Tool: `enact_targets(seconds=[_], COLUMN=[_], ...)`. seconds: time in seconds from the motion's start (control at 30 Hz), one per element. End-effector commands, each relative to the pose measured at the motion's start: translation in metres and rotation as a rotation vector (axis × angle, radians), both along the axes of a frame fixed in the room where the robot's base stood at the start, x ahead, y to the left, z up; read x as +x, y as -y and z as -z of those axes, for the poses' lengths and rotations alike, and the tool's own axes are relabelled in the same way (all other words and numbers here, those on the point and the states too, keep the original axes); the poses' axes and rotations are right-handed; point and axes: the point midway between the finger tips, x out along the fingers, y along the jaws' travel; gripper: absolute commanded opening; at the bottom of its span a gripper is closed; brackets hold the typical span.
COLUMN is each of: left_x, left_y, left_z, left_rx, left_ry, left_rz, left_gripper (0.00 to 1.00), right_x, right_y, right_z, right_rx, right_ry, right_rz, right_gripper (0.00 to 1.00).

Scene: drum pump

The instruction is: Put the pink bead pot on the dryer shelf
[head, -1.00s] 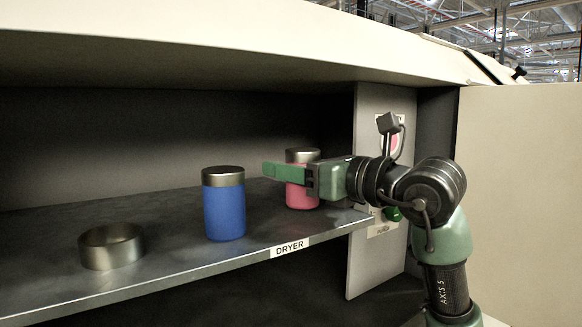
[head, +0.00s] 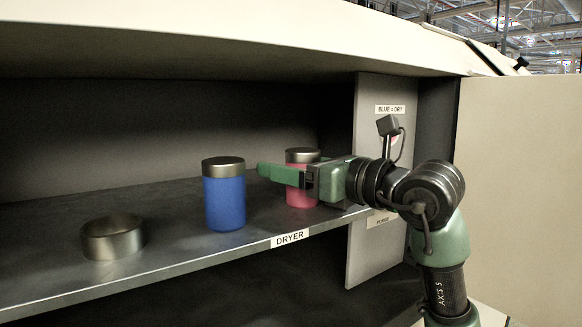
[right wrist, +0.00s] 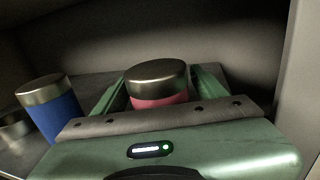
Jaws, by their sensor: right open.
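The pink bead pot (head: 302,192) with a metal lid stands upright on the dryer shelf (head: 160,252), near its right end. My right gripper (head: 275,175) is open, with its green fingers around the pot; one finger hides part of the pot in the head view. In the right wrist view the pot (right wrist: 160,84) sits between the two spread fingers. I cannot tell whether either finger touches it. My left gripper is not in view.
A blue pot (head: 224,195) with a metal lid stands left of the pink one. An empty metal ring (head: 112,240) is further left on the shelf. A grey side panel (head: 375,255) with labels stands at the shelf's right end.

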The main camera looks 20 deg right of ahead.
Motion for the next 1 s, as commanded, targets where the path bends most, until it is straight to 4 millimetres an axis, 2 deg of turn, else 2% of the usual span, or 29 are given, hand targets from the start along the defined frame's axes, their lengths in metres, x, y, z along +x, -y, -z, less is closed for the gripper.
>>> enact_targets(seconds=[0.03, 0.17, 0.4, 0.6, 0.8, 1.0], left_x=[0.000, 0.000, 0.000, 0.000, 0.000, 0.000], left_y=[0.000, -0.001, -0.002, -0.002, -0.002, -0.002], left_z=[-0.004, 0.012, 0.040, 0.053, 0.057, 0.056], left_rx=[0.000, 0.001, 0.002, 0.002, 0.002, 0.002], left_ry=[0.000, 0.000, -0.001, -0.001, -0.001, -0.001], left_rz=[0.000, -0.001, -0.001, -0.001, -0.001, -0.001], left_gripper=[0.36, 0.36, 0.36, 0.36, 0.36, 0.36], right_x=[0.000, -0.015, -0.060, -0.089, -0.102, -0.102], right_y=[0.000, 0.011, 0.039, 0.057, 0.063, 0.064], right_z=[-0.005, 0.001, 0.002, 0.000, -0.002, -0.003], right_rx=[0.001, -0.001, -0.002, -0.001, 0.001, 0.000], right_ry=[0.000, 0.006, 0.007, 0.003, 0.001, 0.000], right_rz=[0.000, 0.003, 0.005, 0.004, 0.001, 0.000], right_gripper=[0.73, 0.73, 0.73, 0.73, 0.73, 0.73])
